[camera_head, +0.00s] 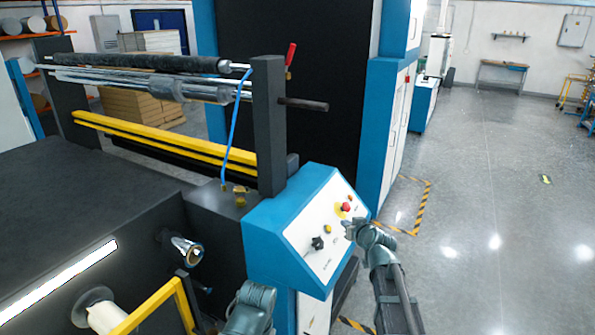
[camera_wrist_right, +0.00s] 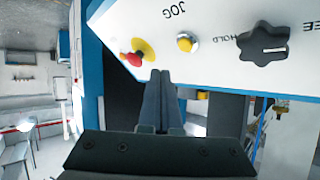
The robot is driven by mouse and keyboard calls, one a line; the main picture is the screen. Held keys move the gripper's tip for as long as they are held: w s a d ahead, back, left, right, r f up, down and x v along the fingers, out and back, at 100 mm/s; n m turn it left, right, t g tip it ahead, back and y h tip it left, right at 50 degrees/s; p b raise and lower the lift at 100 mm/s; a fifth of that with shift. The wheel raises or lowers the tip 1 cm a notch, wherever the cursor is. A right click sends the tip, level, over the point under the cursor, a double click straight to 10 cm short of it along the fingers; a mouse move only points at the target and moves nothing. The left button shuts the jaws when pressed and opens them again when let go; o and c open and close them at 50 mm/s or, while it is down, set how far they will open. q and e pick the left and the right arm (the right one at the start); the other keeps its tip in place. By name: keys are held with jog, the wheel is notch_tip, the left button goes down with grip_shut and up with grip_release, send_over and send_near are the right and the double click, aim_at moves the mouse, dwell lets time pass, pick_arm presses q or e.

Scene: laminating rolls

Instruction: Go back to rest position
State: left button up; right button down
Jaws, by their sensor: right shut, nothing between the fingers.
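My right gripper (camera_head: 352,226) is at the lower right part of the control panel (camera_head: 318,226), close to the red emergency button (camera_head: 346,207). In the right wrist view its two fingers (camera_wrist_right: 160,98) are together with nothing between them, pointing at the panel's edge below the red button (camera_wrist_right: 132,59). I cannot tell whether the fingertips touch the panel. A yellow button (camera_wrist_right: 184,42) and a black selector knob (camera_wrist_right: 263,45) marked HOLD also show. Part of my left arm shows at the bottom of the head view; its gripper is not visible.
The laminating machine (camera_head: 270,120) with rollers and yellow bars (camera_head: 165,140) fills the left. A tall blue and black cabinet (camera_head: 290,90) stands behind the panel. Open grey floor (camera_head: 480,220) lies to the right, with yellow-black hazard tape (camera_head: 428,205) near the cabinet.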

jog(key=s+a+f+g, duration=0.2)
jog(key=s, duration=0.1)
jog(key=s+a+f+g, duration=0.1)
jog(key=s+a+f, duration=0.1)
jog(key=s+f, duration=0.1)
jog(key=s+a+f+g, duration=0.2)
jog(key=s, duration=0.3)
jog(key=shift+s+a+f+n+g+y, duration=0.2)
jog(key=shift+f+n+g+y, duration=0.1)
jog(key=shift+f+n+y, duration=0.1)
jog(key=s+f+m+g+h, duration=0.1)
jog(key=s+f+g, duration=0.15)
jog(key=s, duration=0.65)
jog(key=s+f+g+h, duration=0.15)
jog(key=s+g, duration=0.25)
jog(key=s, duration=0.4)
jog(key=s+a+f+n+g+h+b, duration=0.1)
jog(key=s+a+f+n+b, duration=0.2)
jog(key=a+f+b, duration=0.7)
notch_tip(320, 180, down, 3)
jog(key=shift+s+a+b, duration=0.35)
jog(key=shift+s+b, duration=0.75)
jog(key=shift+s, duration=0.1)
